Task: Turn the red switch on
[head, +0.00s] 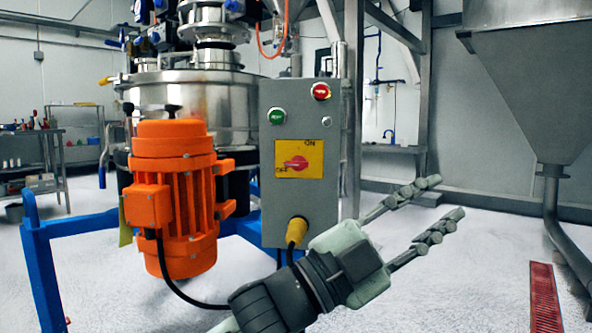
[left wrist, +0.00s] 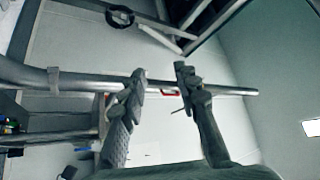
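The red switch (head: 296,162) is a small rotary knob on a yellow plate (head: 313,148) with the words ON at the top and OFF at the lower left. Its handle lies roughly level, with one end toward OFF. The plate is on the front of a grey control box (head: 269,206). My left gripper (head: 447,198) is open and empty, low and to the right of the box, apart from the switch. Its two fingers also show spread in the left wrist view (left wrist: 160,80); the switch is not seen there. My right gripper is not in view.
A red button (head: 320,91) and a green button (head: 277,116) sit above the switch plate. A yellow cable plug (head: 297,230) sticks out below it. An orange motor (head: 178,190) stands left of the box. A steel hopper (head: 530,80) hangs at the right.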

